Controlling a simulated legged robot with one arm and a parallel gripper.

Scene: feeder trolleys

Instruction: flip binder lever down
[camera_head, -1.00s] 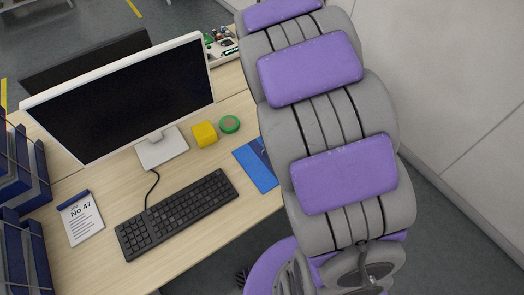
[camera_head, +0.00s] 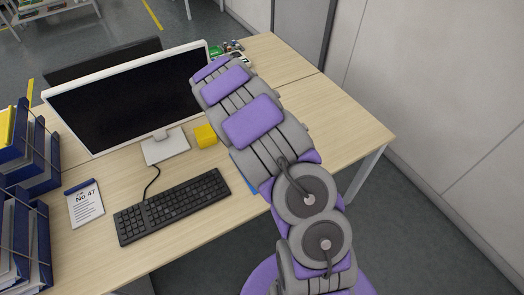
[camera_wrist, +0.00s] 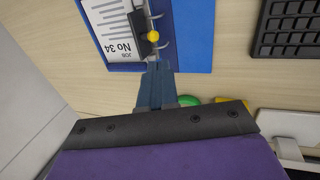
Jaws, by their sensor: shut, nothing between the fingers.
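In the wrist view, a blue binder (camera_wrist: 193,35) lies open on the desk with a white sheet (camera_wrist: 110,25) marked No 34 on its left side. Its metal ring mechanism and a lever with a yellow knob (camera_wrist: 153,36) show near the middle. My gripper (camera_wrist: 157,66) is shut and empty, its fingertips just below the yellow knob in the picture. I cannot tell whether they touch the lever or its exact tilt. In the head view, my arm hides the gripper and nearly all of the binder; only a blue edge (camera_head: 250,186) shows.
A black keyboard (camera_head: 172,206), a monitor (camera_head: 130,98), a yellow block (camera_head: 205,136) and a No 47 card (camera_head: 84,204) are on the desk (camera_head: 345,125). Blue binders (camera_head: 38,245) stand at left. A green round thing (camera_wrist: 189,100) is near the gripper. The desk's right end is clear.

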